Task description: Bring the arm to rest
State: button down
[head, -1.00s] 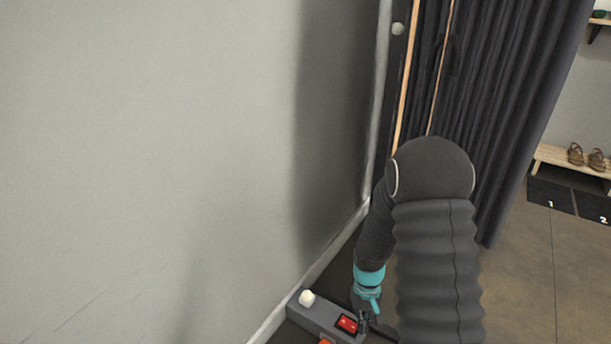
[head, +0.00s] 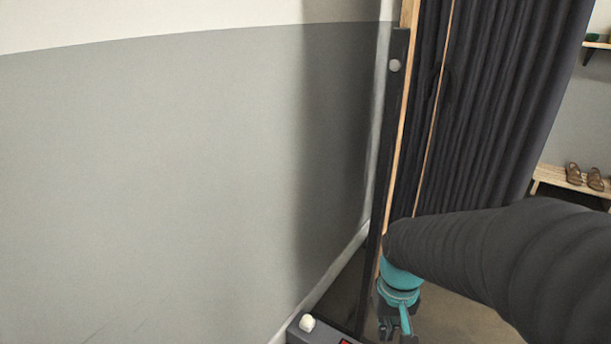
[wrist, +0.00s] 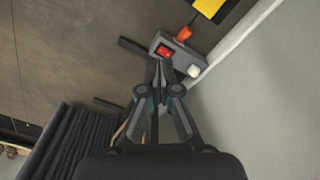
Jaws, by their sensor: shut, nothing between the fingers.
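My gripper (head: 393,329) hangs low at the bottom of the head view, below its teal wrist band, with my dark arm reaching in from the right. In the wrist view my gripper (wrist: 159,82) has its fingers together and nothing between them. Past the fingertips, a grey box (wrist: 187,70) lies on the floor by the wall. It bears a red switch (wrist: 165,51), a white knob (wrist: 194,71) and an orange part (wrist: 183,34).
A grey wall (head: 180,170) fills the left. A dark post (head: 388,150) and dark curtain (head: 480,110) stand behind my arm. A wooden bench (head: 560,178) with brown shoes (head: 584,175) is at the right. A yellow patch (wrist: 209,8) shows in the wrist view.

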jog(key=s+r+t+p, duration=0.1)
jog(key=s+r+t, duration=0.1)
jog(key=s+r, duration=0.2)
jog(key=s+r+t+p, duration=0.2)
jog(key=s+r+t, duration=0.1)
jog(key=r, duration=0.8)
jog(key=shift+s+r, duration=0.25)
jog(key=shift+s, duration=0.15)
jog(key=shift+d, duration=0.1)
